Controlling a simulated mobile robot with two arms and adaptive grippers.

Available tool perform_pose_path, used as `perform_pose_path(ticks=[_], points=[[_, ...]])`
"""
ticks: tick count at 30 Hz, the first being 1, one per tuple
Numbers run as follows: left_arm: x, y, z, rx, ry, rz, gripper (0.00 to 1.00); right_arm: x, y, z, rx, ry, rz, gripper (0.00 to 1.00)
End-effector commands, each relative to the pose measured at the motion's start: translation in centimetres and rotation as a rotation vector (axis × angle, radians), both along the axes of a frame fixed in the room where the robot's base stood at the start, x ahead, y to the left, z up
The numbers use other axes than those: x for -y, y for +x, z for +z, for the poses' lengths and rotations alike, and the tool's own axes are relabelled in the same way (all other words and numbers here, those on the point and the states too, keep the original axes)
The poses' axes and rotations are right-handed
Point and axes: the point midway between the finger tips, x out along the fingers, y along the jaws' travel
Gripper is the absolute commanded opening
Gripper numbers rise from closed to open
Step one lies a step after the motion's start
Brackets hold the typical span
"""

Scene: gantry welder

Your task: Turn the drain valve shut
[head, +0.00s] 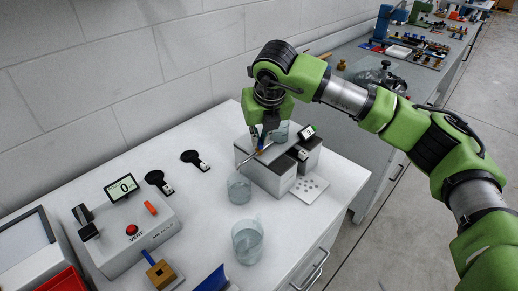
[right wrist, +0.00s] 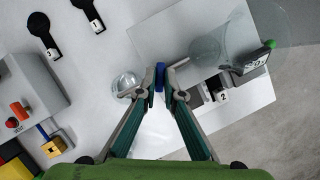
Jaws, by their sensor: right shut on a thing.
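My right gripper (head: 260,145) is above the front left of a grey stepped stand. In the right wrist view its two fingers (right wrist: 161,76) are shut on a small blue piece (right wrist: 159,77), which looks like the drain valve handle. The fingers hide most of the valve, so I cannot tell how far it is turned. A clear vessel (right wrist: 212,50) is just right of the fingers, on the stand (head: 271,178). A clear beaker (head: 239,188) stands on the bench below and left of the gripper. My left gripper is not in view.
A second beaker (head: 247,241) stands nearer the front. A control box (head: 130,233) with a screen reading 0 and a red button is at the left. A brass-coloured block (head: 160,274) with a blue lever is at the front. Black paddles (head: 158,181) lie near the wall.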

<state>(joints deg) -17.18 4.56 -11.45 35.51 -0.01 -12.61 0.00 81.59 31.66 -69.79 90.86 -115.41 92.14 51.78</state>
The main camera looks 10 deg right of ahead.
Motion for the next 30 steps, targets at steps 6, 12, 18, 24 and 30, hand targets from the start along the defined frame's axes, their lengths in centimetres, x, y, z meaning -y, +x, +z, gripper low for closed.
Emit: perform_pose_path(ticks=[6,12,18,24,30], points=[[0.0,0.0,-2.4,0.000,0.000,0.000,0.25,0.2,0.1,-0.2,0.004,0.003,0.196,0.00],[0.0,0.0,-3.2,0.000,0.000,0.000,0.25,0.3,0.2,0.0,0.004,0.002,0.354,0.00],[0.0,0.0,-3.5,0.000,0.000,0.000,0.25,0.4,0.2,0.2,0.004,0.003,0.467,0.00],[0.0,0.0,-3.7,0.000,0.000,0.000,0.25,0.5,0.2,0.2,0.003,0.002,0.533,0.00],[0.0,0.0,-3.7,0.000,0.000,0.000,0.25,0.5,0.2,0.2,0.004,0.000,0.558,0.00]])
